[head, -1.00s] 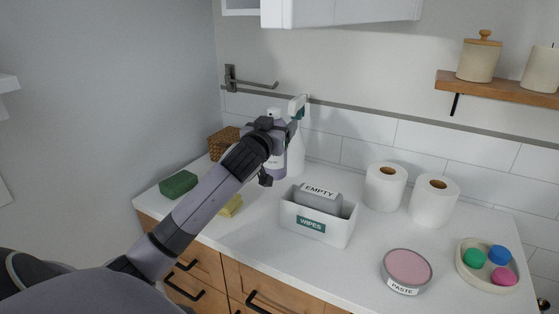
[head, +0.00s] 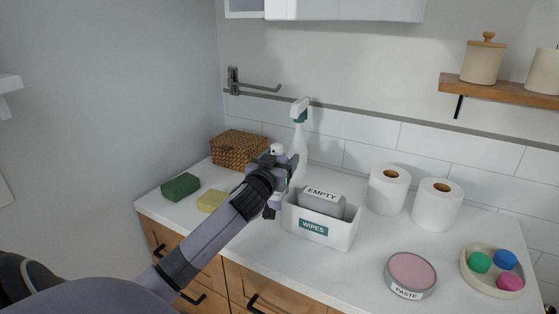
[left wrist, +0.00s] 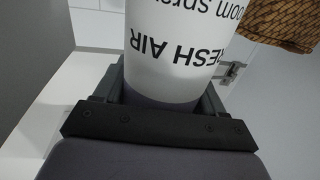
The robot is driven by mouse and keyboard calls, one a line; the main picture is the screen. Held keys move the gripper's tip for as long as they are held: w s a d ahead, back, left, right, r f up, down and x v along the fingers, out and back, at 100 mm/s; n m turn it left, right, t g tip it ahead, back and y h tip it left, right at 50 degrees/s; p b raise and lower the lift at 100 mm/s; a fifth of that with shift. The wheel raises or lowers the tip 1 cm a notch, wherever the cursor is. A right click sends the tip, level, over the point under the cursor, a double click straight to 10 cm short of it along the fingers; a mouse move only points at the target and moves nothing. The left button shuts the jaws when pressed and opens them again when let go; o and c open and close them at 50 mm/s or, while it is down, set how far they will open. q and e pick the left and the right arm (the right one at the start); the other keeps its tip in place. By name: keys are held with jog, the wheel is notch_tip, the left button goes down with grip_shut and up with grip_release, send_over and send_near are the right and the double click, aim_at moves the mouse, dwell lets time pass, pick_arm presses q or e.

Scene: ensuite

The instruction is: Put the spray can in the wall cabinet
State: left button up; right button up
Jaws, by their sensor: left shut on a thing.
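The spray can (left wrist: 180,45) fills the upper middle of the left wrist view, white with dark "FRESH AIR" lettering that reads upside down. My left gripper (head: 283,170) is shut on it, with a finger on each side. In the head view only the can's pale top (head: 277,149) shows past my gripper and wrist, which hide most of it. The wall cabinet (head: 345,9) is white and hangs at the top edge of the head view, largely cut off, with an open-looking part (head: 245,8) at its left. My right gripper is not in view.
Close around my gripper stand a trigger bottle (head: 299,135), a wipes box (head: 345,235) and a wicker basket (head: 238,148). A yellow sponge (head: 211,200) and green sponge (head: 181,187) lie left. Paper rolls (head: 437,205) stand right. A wall rail (head: 262,87) projects below the cabinet.

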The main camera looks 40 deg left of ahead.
pick_arm(q)
jog(key=o, duration=1.6)
jog(key=shift+c, duration=0.2)
jog(key=shift+s+r, duration=0.1)
